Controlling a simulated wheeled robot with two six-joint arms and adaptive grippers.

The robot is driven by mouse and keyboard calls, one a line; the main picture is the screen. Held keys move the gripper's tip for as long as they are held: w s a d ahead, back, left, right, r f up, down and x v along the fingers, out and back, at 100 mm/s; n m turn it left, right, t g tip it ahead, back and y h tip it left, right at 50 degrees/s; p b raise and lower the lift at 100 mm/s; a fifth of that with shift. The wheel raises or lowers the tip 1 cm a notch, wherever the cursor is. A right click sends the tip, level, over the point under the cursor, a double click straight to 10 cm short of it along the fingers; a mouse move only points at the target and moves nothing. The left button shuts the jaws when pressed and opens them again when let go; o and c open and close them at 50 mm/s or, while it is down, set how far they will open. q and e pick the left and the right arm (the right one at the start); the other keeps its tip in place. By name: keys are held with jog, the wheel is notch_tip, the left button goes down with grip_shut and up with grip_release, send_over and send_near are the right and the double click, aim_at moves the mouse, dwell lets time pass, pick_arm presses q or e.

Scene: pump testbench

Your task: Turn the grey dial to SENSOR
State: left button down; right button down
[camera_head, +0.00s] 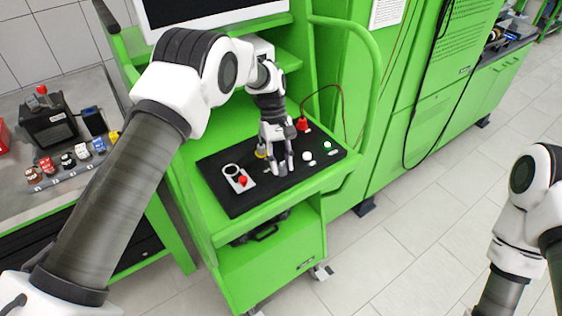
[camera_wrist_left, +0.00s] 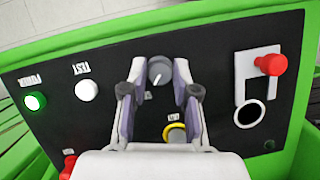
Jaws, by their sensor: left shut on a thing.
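The grey dial (camera_wrist_left: 160,71) sits on the black panel (camera_wrist_left: 215,70) in the left wrist view, a short round knob with a white pointer line. My left gripper (camera_wrist_left: 159,82) has its two fingers on either side of it, shut on the dial. Small white labels lie near the dial, too small to read. In the head view my left gripper (camera_head: 283,168) reaches down to the panel (camera_head: 217,201), and its fingers hide the dial. Of my right arm only links show at the right edge; its gripper is out of view.
The panel also bears a lit green button (camera_wrist_left: 35,101), a white button (camera_wrist_left: 86,90), a yellow-ringed knob (camera_wrist_left: 176,132) and a red button (camera_wrist_left: 270,64) on a grey plate. A green guard rail (camera_head: 378,80) curves beside the cart. Open floor lies to the right.

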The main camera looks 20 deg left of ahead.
pick_arm(q)
jog(key=c, duration=0.9)
grip_release()
jog(key=shift+s+f, duration=0.2)
jog(key=shift+f, duration=0.05)
jog(key=shift+w+r, duration=0.1)
jog(key=v, duration=1.2)
jog(key=shift+w, duration=0.1)
